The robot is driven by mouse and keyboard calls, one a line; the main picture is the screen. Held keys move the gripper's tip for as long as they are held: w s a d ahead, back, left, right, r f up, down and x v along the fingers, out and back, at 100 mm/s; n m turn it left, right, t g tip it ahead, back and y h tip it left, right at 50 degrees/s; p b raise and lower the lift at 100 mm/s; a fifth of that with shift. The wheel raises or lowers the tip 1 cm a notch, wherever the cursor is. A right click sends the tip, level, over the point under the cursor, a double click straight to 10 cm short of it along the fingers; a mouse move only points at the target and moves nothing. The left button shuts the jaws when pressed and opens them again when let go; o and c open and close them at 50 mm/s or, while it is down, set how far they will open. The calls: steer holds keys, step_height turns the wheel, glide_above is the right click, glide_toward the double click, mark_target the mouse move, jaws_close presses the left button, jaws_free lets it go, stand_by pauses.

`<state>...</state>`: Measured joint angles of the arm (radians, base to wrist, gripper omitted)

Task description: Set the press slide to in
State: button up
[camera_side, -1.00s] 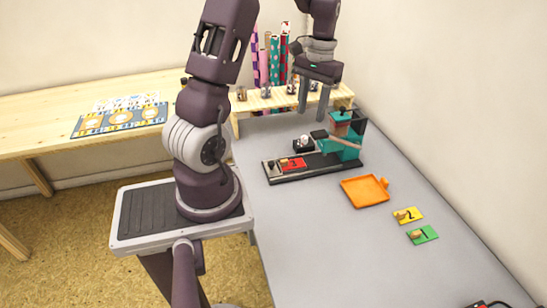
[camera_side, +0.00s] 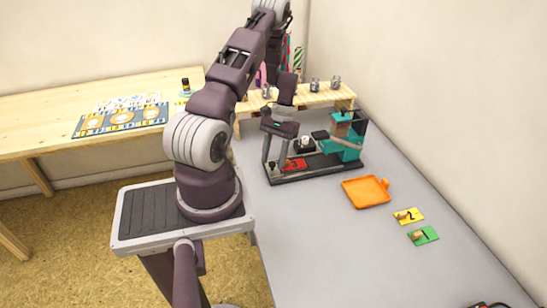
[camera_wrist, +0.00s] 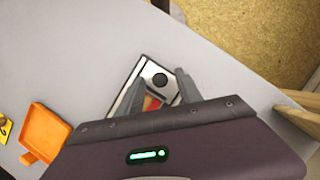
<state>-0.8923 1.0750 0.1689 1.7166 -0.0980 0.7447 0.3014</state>
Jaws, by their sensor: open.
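The press has a dark base (camera_side: 318,167) and a teal head (camera_side: 347,148) at its right end. The press slide carries a red card marked 3 (camera_side: 297,164) and lies at the left end of the base, clear of the head. In the wrist view, a round black knob (camera_wrist: 160,80) stands near the slide's outer end, with part of the red card (camera_wrist: 151,103) below it. My gripper (camera_side: 275,165) is open above the left end of the press. Its fingertips (camera_wrist: 160,76) lie on either side of the knob in the wrist view; I cannot tell contact.
An orange tray (camera_side: 366,192), a yellow card marked 2 (camera_side: 408,215) and a green card marked 1 (camera_side: 423,235) lie right of the press. A wooden shelf (camera_side: 325,96) stands behind it. The grey table (camera_side: 310,240) is clear in front.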

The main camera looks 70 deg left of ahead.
jaws_close()
stand_by(1.3)
